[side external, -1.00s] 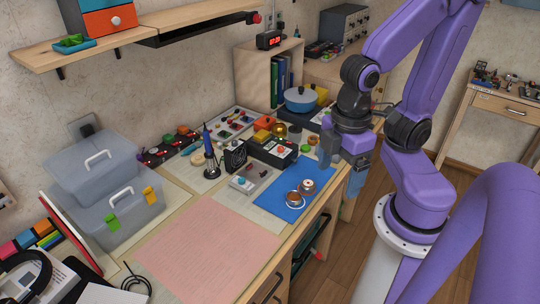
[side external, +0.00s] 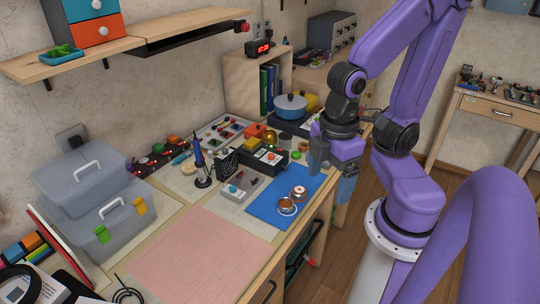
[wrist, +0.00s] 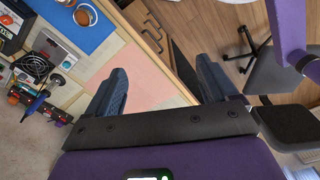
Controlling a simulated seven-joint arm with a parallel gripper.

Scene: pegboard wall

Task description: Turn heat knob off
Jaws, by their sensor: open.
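No knob in view can be made out as a marked heat knob. A blue pot (side external: 291,106) sits on a dark flat unit farther back. My gripper (side external: 332,172) hangs over the bench's right edge, right of the mat, apart from all of these. In the wrist view my gripper (wrist: 158,82) is open and empty between its two blue-grey fingers.
A blue soldering iron (side external: 198,154) stands upright near a black fan (side external: 227,163). A pink mat (side external: 200,255) in front is clear. A shelf (side external: 190,33) juts from the wall above.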

